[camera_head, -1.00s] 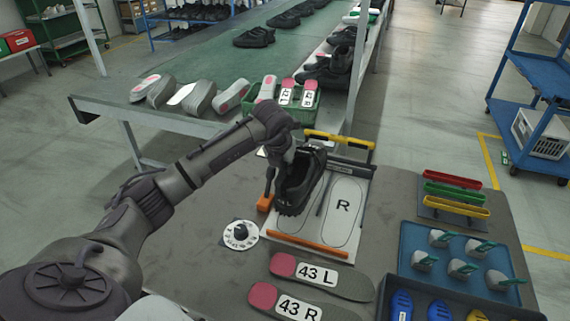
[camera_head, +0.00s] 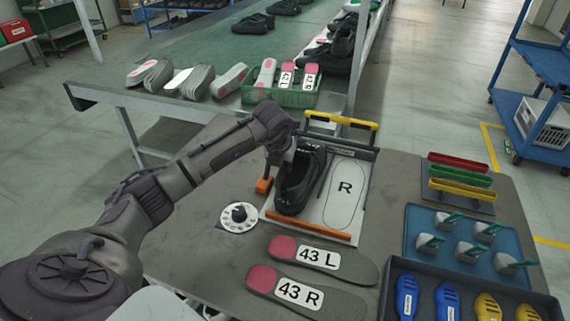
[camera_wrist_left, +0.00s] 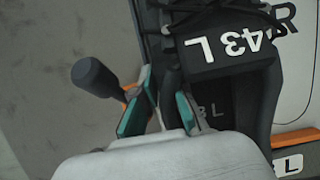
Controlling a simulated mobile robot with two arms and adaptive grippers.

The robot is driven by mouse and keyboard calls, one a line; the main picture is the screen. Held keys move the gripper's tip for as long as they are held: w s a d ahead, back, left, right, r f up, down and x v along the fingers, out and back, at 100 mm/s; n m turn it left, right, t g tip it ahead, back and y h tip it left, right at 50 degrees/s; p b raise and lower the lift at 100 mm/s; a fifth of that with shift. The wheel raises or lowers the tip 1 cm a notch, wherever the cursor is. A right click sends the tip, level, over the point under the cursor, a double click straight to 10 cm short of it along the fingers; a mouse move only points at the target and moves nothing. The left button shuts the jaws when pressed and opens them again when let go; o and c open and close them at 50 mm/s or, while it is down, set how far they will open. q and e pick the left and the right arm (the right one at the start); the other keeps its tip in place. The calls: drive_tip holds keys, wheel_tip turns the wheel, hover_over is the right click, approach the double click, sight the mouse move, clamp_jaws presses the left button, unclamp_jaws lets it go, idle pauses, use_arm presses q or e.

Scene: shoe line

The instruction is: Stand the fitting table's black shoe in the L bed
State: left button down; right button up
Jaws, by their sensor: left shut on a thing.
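The black shoe (camera_head: 298,183) is over the left half of the fitting board (camera_head: 326,220), the L bed, beside the outlined R bed (camera_head: 345,190). It looks upright, with one end near the orange front bar (camera_head: 308,225). I cannot tell if its sole touches the board. My left gripper (camera_head: 281,158) is at the shoe's left side. In the left wrist view, its teal-padded fingers (camera_wrist_left: 155,112) are shut on the shoe's dark edge; the shoe's tag (camera_wrist_left: 228,43) reads 43 L. The L outline is hidden under the shoe. My right gripper is out of view.
A dial (camera_head: 239,216) lies left of the board. Insoles 43 L (camera_head: 325,260) and 43 R (camera_head: 305,292) lie in front. A yellow-handled bar (camera_head: 341,120) stands behind. Trays (camera_head: 468,240) fill the right side. A conveyor table (camera_head: 150,98) is behind.

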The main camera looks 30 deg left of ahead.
use_arm(q)
drive_tip(key=c, duration=1.2)
unclamp_jaws()
drive_tip(key=shift+r+p, duration=0.6)
drive_tip(key=shift+r, duration=0.25)
drive_tip(key=shift+r+p, duration=2.7)
drive_tip(key=shift+r, duration=1.5)
